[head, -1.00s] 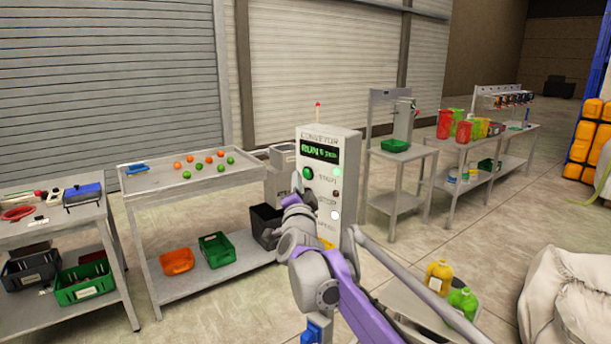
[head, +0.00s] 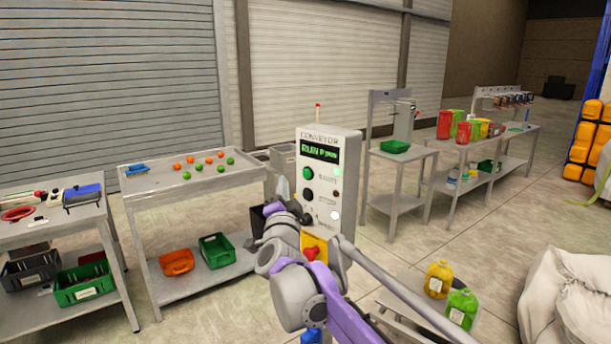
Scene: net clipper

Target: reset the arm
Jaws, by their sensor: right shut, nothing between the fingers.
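My right gripper (head: 284,194) is shut and empty, at the left edge of the grey conveyor control box (head: 347,160). It looks small, and its fingertips are hard to make out. My right arm, grey and purple, rises from the bottom of the head view and hides the lower part of the box. The green button (head: 308,173) on the box shows clear of the gripper. A dark button (head: 307,195) sits below it. A red knob (head: 312,252) on a yellow plate shows beside my wrist. My left gripper is not in view.
A table (head: 150,199) with orange and green balls stands left of the box, with bins on its lower shelf. A small table (head: 400,153) with a green tray stands to the right. Yellow and green jugs (head: 439,279) stand at lower right.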

